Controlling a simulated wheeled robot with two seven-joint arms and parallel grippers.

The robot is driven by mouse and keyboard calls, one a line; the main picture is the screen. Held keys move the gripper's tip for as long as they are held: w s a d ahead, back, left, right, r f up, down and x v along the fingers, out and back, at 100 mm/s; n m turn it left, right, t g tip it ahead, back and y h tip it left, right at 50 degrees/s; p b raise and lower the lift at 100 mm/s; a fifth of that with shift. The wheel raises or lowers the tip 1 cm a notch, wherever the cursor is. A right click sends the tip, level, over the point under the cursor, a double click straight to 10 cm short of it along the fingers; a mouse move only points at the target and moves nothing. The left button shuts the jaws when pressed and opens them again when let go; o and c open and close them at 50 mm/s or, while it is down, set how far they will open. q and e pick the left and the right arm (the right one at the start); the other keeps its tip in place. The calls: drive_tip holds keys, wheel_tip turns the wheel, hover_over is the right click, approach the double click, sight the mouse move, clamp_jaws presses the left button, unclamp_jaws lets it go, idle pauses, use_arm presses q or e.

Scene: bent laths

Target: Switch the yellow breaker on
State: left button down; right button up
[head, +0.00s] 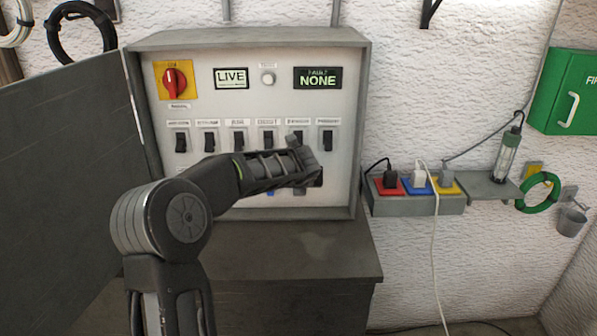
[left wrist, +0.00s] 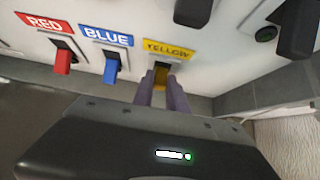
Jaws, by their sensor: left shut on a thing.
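The yellow breaker's lever (left wrist: 161,75) sits under a yellow label (left wrist: 168,50) in the left wrist view. My left gripper (left wrist: 162,86) has its two fingers closed around this lever, which shows only partly between them. In the head view my left gripper (head: 312,172) is in front of the lower right of the panel (head: 345,110) and hides the yellow breaker. The red breaker's lever (left wrist: 63,61) and the blue breaker's lever (left wrist: 110,70) hang downward to the left. My right gripper is not in view.
Black switches (head: 328,140) line the panel above, with a red rotary knob (head: 174,82) at upper left. The displays read LIVE and NONE. An open cabinet door (head: 70,170) stands at left. A socket strip (head: 415,206) with plugs and cables is at right.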

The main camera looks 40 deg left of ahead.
use_arm(q)
drive_tip(key=shift+w+a+r+g+h, duration=0.1)
drive_tip(key=shift+w+r+g+h, duration=0.15)
drive_tip(key=shift+g+h, duration=0.4)
drive_tip(key=c, duration=1.3)
unclamp_jaws()
drive_tip(key=shift+s, duration=0.1)
drive_tip(key=shift+b+v, duration=0.8)
drive_tip(key=shift+v, duration=3.1)
